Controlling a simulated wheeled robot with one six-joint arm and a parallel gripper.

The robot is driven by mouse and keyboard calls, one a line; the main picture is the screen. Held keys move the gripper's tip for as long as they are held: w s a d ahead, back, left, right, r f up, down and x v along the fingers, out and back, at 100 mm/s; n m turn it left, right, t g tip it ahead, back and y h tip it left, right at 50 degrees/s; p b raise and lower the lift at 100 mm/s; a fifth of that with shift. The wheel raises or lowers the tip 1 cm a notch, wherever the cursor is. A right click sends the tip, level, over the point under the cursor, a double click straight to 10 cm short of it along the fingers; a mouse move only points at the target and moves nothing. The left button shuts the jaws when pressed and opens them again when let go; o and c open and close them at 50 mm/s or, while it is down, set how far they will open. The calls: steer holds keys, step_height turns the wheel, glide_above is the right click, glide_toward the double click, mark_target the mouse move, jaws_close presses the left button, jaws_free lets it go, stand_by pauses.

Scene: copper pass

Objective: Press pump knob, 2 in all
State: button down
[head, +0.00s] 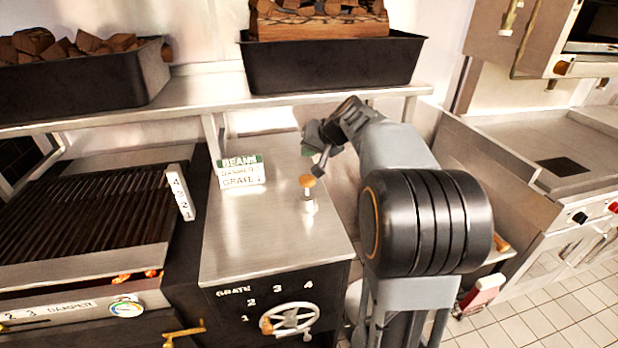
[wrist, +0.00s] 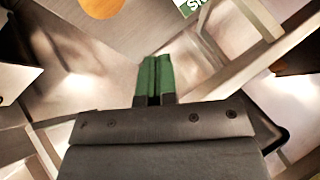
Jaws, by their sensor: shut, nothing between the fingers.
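The pump knob (head: 307,181) is a small orange-brown cap on a short pale metal stem, standing upright on the steel counter (head: 265,235). In the wrist view the knob (wrist: 102,6) shows as an orange disc cut off by the top edge, up and left of the fingertips. My gripper (head: 307,151) is above and behind the knob in the head view, partly hidden by my wrist, and apart from the knob. Its green fingertips (wrist: 156,76) are together in the wrist view, with nothing between them.
A sign card (head: 241,171) stands left of the knob. A steel shelf (head: 205,92) with black wood bins (head: 330,66) runs behind. A grill (head: 80,215) is at left, a handwheel (head: 287,320) on the counter front. The counter around the knob is mostly clear.

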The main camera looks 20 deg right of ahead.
step_height(320, 180, up, 5)
steer(key=m+p, duration=0.1)
steer(key=p, duration=0.8)
glide_above(307, 179)
steer(key=shift+f+m+y+p, duration=0.15)
steer(key=shift+m+p, duration=0.65)
steer(key=shift+m, duration=1.85)
steer(key=shift+f+m+y+p, duration=0.15)
steer(key=shift+m+p, duration=0.7)
steer(key=shift+m, duration=1.75)
steer(key=shift+f+m+y+p, duration=0.15)
steer(key=shift+m+p, duration=0.65)
steer(key=shift+m, duration=1.85)
steer(key=shift+f, duration=0.15)
step_height(307, 179, down, 9)
steer(key=b, duration=0.7)
steer(key=shift+b, duration=0.3)
